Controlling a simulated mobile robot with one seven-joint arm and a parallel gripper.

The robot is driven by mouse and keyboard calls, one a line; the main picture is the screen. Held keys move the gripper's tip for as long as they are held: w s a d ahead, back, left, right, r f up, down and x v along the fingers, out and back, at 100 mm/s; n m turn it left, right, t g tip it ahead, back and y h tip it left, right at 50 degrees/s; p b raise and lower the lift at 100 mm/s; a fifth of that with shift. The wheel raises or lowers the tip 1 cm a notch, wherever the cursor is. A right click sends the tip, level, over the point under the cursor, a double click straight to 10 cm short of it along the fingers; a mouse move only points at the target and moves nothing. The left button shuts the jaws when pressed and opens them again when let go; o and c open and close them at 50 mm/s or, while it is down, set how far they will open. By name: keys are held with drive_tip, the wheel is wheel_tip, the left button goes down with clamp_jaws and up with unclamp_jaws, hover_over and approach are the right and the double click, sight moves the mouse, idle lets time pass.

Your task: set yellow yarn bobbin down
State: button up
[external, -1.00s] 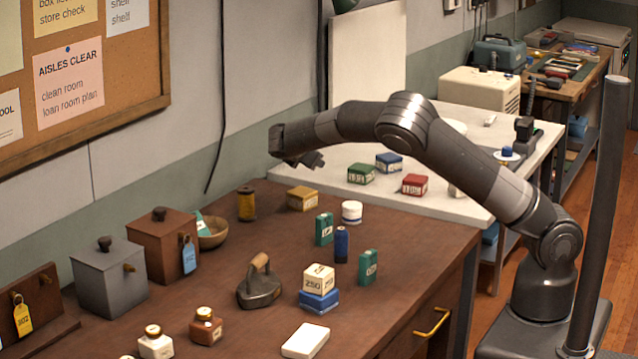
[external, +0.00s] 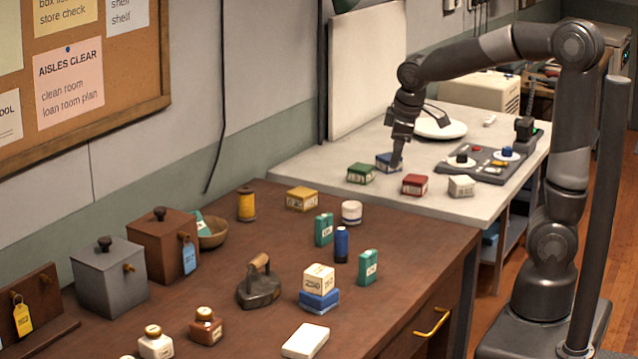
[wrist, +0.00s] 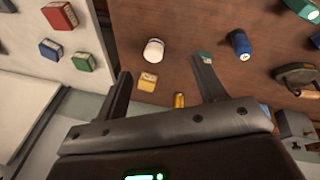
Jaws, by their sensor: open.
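The yellow yarn bobbin (external: 246,205) stands upright on the brown table (external: 400,234), near the wall, between the small bowl and the yellow box. It also shows in the wrist view (wrist: 179,101), small, between my two fingers but well beyond them. My gripper (external: 419,142) is open and empty. In the external view it is over the white table, close to the blue box, far to the right of the bobbin. Its spread fingers also show in the wrist view (wrist: 163,80).
On the white table are blue (external: 388,162), green (external: 361,174), red (external: 414,185) and white boxes. Bare tabletop lies between the bobbin and the iron (external: 258,284).

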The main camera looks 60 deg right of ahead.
drive_tip(key=s+a+r+m+t, duration=0.1)
drive_tip(key=s+a, duration=0.3)
drive_tip(key=s, duration=0.5)
drive_tip(key=s+a+r+m+t+y, duration=0.1)
drive_tip(key=s+a+m, duration=0.2)
drive_tip(key=s, duration=0.6)
drive_tip(key=shift+s+a+r+y, duration=0.2)
drive_tip(key=shift+a+y, duration=0.1)
drive_tip(key=shift+a, duration=0.15)
